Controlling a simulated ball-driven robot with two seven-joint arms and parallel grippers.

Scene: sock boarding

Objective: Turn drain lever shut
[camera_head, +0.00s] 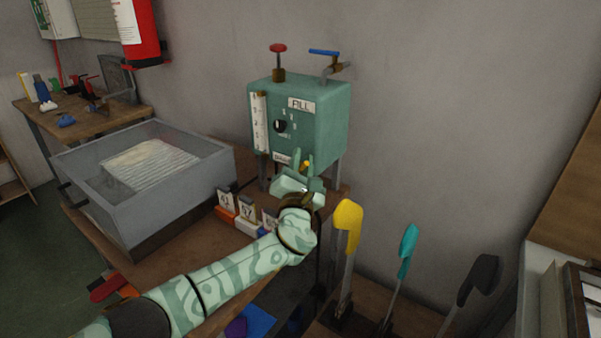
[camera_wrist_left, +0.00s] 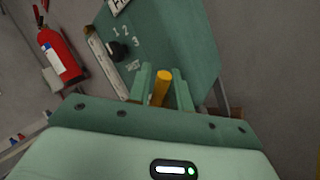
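The drain lever is a short yellow handle (camera_head: 306,165) low on the front of the green tank (camera_head: 322,124). In the left wrist view the yellow handle (camera_wrist_left: 161,88) stands between the two fingers of my left gripper (camera_wrist_left: 165,86), with a narrow gap on its right side. My left gripper (camera_head: 304,163) is at the tank's lower front in the head view, its fingers apart on either side of the handle. The lever's pivot is hidden behind the gripper. My right gripper is not in view.
A red valve knob (camera_head: 278,48) and a blue lever (camera_head: 324,52) top the tank. A dial (camera_head: 281,126) is on its front. A grey basin (camera_head: 125,205) stands left. Yellow (camera_head: 347,222), teal (camera_head: 408,243) and dark (camera_head: 483,275) upright forms stand at right.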

